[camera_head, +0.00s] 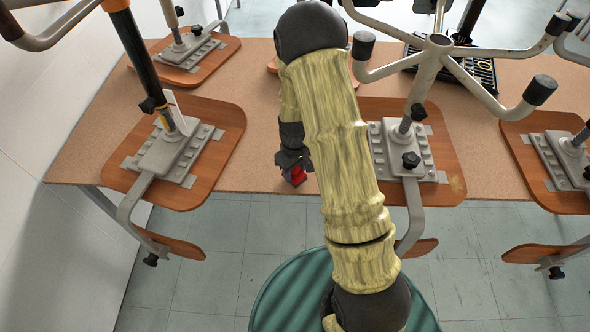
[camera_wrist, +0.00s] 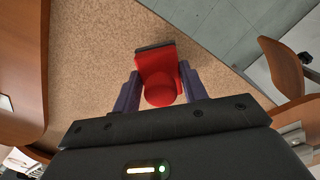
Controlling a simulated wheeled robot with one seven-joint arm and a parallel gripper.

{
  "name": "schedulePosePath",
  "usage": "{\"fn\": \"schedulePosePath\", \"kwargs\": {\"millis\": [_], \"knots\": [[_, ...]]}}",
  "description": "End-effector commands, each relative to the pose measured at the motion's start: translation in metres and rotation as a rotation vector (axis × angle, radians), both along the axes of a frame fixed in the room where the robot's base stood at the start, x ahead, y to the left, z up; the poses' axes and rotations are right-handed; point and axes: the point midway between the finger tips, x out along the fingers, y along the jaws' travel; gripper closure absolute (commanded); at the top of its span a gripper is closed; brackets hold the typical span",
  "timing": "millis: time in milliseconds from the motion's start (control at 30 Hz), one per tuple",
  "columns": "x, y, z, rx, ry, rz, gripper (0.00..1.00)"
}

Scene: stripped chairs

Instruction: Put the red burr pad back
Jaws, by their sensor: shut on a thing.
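The red burr pad (camera_wrist: 157,64) shows in the wrist view as a red block with a rounded red knob and a dark strip along its far edge. My gripper (camera_wrist: 162,92) is shut on it, with one finger on each side of the knob. In the head view the red pad (camera_head: 298,176) shows as a small red patch at the tips of my gripper (camera_head: 293,165), near the front edge of the table. My arm hides part of the table there. I cannot tell whether the pad touches the tabletop.
The cork-coloured table (camera_head: 262,125) carries several upturned chair parts with wooden seats and grey metal plates. A seat with a plate (camera_head: 180,150) is left of my gripper, another (camera_head: 440,140) right. Metal legs (camera_head: 470,60) rise at upper right. Bare tabletop lies left of my gripper.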

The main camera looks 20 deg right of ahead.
Motion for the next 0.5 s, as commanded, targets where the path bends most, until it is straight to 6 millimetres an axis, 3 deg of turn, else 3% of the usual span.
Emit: {"fn": "schedulePosePath", "kwargs": {"millis": [400, 433, 500], "knots": [[0.0003, 0.0, -0.0085, 0.0, -0.001, 0.0, 0.82], [0.0003, 0.0, -0.0085, 0.0, -0.001, 0.0, 0.55], [0.0003, 0.0, -0.0077, 0.0, -0.001, 0.0, 0.41]]}}
